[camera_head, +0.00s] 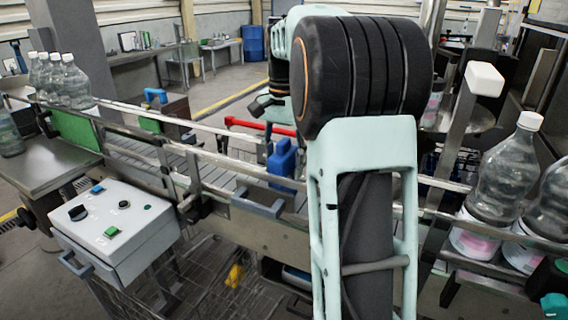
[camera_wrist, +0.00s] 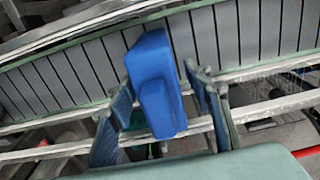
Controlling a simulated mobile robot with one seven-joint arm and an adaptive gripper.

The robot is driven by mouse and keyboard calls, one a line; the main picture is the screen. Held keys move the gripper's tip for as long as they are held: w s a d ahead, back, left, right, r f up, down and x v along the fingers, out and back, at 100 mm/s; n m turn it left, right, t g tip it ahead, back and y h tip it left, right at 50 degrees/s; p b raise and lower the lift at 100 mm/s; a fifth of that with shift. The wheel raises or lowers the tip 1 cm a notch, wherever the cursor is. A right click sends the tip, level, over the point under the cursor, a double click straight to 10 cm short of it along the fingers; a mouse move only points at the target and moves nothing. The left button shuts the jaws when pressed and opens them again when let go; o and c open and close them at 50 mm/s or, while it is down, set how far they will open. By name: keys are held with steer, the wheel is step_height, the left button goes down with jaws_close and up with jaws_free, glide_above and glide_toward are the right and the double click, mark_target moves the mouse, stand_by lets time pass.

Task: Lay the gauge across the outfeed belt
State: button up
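A blue stepped block (camera_head: 283,163), the likely gauge, is at the outfeed belt (camera_head: 215,170), by its rails. In the wrist view the block (camera_wrist: 155,85) is between the two fingers of my gripper (camera_wrist: 160,78), with the slatted belt (camera_wrist: 235,35) behind it. The fingers are apart, with a visible gap on the right side of the block; I cannot tell whether the left finger touches it. In the head view my arm hides part of the belt, and the fingertips are not clear.
Rails run along both belt edges. A control box (camera_head: 115,230) with buttons stands at the front left. Clear bottles (camera_head: 65,80) stand at the left, and larger labelled bottles (camera_head: 500,180) at the right. A red bar (camera_head: 250,125) lies beyond the belt.

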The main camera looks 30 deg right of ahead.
steer(key=shift+r, duration=0.1)
step_height(320, 180, up, 12)
steer(key=shift+r+p, duration=0.1)
steer(key=shift+p, duration=0.75)
